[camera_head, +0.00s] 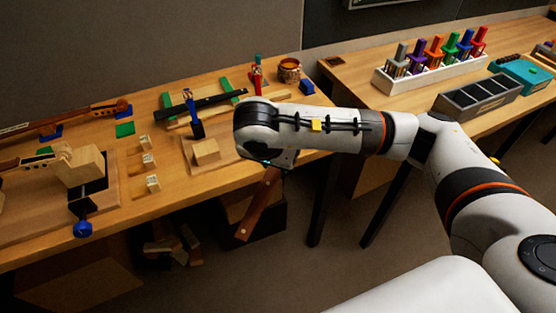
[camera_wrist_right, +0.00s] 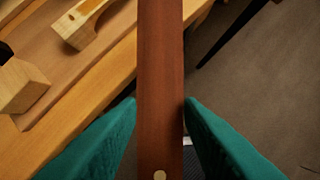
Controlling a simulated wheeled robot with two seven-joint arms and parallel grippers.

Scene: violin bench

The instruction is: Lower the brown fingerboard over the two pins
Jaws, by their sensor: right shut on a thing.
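The brown fingerboard (camera_head: 260,205) hangs tilted in front of the bench edge, below my right wrist, above the floor. In the right wrist view the fingerboard (camera_wrist_right: 160,50) runs top to bottom between the teal fingers of my right gripper (camera_wrist_right: 160,104), which is shut on it. A pale round spot shows near its lower end. A wooden block (camera_head: 207,150) sits on a board (camera_head: 190,160) on the bench, left of my wrist. I cannot make out the two pins. My left gripper is out of view.
A dark bar (camera_head: 187,108), a blue clamp (camera_head: 196,128) and green strips (camera_head: 227,88) lie near the block. Wooden neck pieces (camera_head: 50,160) and small blocks (camera_head: 149,161) are farther left. A tool rack (camera_head: 425,75) and grey tray (camera_head: 478,100) stand on the right bench.

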